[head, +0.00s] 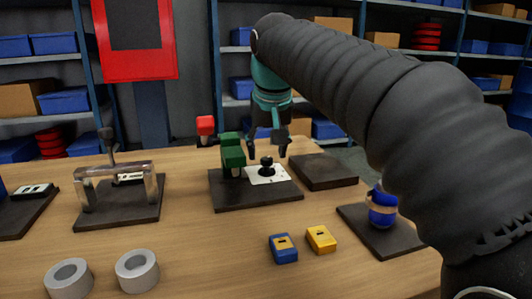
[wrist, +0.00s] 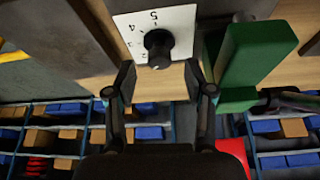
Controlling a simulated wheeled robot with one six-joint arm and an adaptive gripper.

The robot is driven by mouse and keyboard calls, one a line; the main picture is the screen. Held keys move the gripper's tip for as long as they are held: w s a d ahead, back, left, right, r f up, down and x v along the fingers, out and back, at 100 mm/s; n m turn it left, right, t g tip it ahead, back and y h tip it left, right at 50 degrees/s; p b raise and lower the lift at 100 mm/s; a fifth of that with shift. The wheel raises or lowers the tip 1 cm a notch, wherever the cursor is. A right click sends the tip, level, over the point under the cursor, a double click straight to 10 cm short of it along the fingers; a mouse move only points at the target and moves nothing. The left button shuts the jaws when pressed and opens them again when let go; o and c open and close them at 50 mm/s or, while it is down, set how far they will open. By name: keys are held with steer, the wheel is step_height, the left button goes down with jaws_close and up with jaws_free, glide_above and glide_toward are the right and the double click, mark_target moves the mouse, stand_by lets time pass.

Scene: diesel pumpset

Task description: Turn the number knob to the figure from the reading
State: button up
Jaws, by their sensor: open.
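The number knob (head: 267,165) is black and stands on a white plate (head: 283,177) on a dark base board (head: 240,196). In the wrist view the knob (wrist: 159,45) is at the top middle, on the white dial plate (wrist: 183,20) with printed figures; 5 and 4 are legible, the others are partly hidden or blurred. My gripper (head: 268,150) is above the knob in the head view. In the wrist view my gripper (wrist: 160,90) has its fingers apart and empty, with the knob just beyond the gap between the fingertips. I cannot tell where the knob points.
The table's front middle is clear.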

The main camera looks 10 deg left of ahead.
steer(key=v, duration=1)
steer(key=shift+r, duration=0.15)
steer(key=shift+s, duration=0.2)
